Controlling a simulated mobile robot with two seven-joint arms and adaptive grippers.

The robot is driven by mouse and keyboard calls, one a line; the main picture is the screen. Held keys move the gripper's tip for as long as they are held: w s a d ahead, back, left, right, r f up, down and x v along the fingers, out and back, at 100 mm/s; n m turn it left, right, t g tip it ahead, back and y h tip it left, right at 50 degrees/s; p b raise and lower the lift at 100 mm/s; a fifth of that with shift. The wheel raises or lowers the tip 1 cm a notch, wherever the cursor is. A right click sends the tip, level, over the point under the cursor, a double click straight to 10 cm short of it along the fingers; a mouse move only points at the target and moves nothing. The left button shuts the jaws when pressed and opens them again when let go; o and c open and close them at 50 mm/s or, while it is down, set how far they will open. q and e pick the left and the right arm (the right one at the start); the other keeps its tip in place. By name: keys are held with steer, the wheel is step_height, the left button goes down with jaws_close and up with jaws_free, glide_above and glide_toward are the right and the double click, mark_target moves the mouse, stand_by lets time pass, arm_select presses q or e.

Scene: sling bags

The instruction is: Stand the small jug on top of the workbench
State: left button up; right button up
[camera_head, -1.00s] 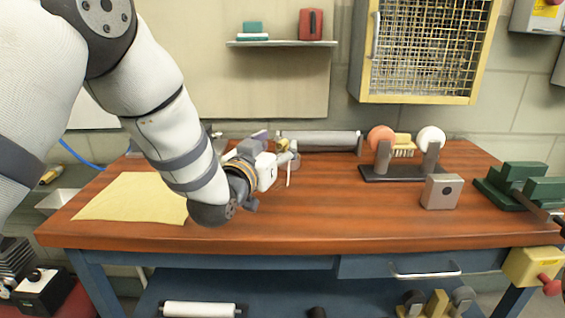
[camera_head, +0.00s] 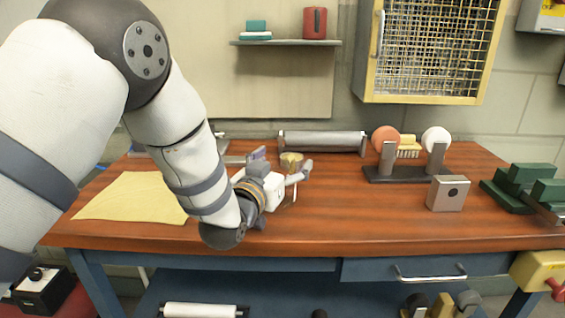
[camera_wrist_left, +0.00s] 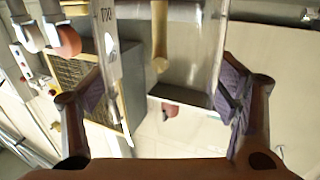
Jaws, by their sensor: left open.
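A small red vessel with a dark handle, which looks like the jug (camera_head: 314,22), stands upright on the wall shelf, above the back of the workbench (camera_head: 340,220). In the left wrist view, which is upside down, a small red shape (camera_wrist_left: 170,110) by a shelf edge appears to be the same jug. My left gripper (camera_head: 301,178) is over the middle of the bench, well below and in front of the shelf. It is open, and its fingers (camera_wrist_left: 160,118) are spread wide in the wrist view. My right gripper is out of view.
A tan, round-ended object (camera_wrist_left: 160,40) shows between the fingers in the wrist view. A grey roll (camera_head: 322,142) lies at the back. A bench grinder (camera_head: 403,173), a grey box (camera_head: 447,193) and a green vise (camera_head: 520,185) stand right. A yellow cloth (camera_head: 130,197) lies left. The middle front is clear.

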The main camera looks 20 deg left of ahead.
arm_select(q)
steer(key=shift+r, duration=0.1)
steer(key=shift+s+r, duration=0.1)
steer(key=shift+r, duration=0.1)
steer(key=s, duration=0.4)
steer(key=s+a+p, duration=0.1)
steer(key=s, duration=0.6)
steer(key=shift+s+a+p, duration=0.15)
steer(key=shift+s+p, duration=0.15)
steer(key=shift+s, duration=0.05)
steer(key=shift+f, duration=0.1)
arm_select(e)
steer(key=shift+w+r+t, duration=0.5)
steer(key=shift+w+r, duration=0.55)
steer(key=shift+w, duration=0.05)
